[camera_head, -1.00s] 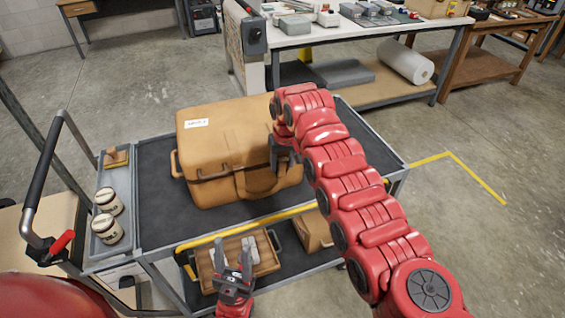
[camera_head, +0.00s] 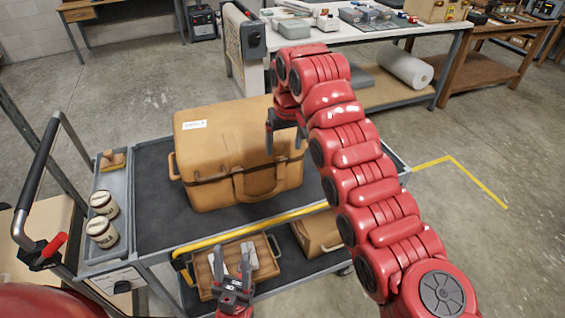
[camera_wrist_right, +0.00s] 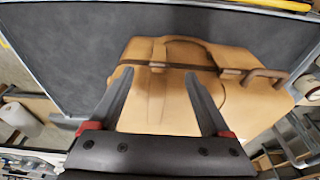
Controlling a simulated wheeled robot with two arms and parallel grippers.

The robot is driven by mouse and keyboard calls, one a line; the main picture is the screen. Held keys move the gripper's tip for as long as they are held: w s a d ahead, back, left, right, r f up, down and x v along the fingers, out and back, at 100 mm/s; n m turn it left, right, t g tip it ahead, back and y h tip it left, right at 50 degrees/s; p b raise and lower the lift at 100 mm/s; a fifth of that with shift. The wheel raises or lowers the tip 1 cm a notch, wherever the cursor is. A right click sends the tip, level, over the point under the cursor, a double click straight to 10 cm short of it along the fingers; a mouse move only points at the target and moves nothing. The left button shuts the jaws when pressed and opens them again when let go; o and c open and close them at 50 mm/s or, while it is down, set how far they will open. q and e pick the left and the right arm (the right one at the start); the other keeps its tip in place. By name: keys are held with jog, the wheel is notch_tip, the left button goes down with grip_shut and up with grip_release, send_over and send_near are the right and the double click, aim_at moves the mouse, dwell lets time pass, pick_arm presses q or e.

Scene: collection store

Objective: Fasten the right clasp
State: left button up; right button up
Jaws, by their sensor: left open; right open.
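A tan case (camera_head: 225,130) stands closed-looking on the cart's top. A dark band (camera_head: 210,181) runs along its front seam, and a tan carrying handle (camera_head: 262,182) hangs at its front. The case (camera_wrist_right: 165,105) also shows in the right wrist view, with a narrow tan tab (camera_wrist_right: 158,54) across the band; I cannot tell whether it is the right clasp or how it stands. My right gripper (camera_head: 286,147) is open and empty, over the case's right part in the picture; its jaws also frame the case in the wrist view (camera_wrist_right: 158,76). My left gripper (camera_head: 231,252) is open, low before the cart.
The grey cart top (camera_head: 155,205) has free room left of the case. A side tray (camera_head: 119,185) holds two jars (camera_head: 102,217) and a brush-like block. A yellow rail (camera_head: 250,222) edges the cart. The lower shelf holds a wooden tray (camera_head: 204,283) and a tan box (camera_head: 315,232).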

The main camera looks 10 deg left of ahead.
jog(key=v, duration=0.8)
jog(key=shift+r, duration=0.2)
jog(key=shift+d, duration=0.1)
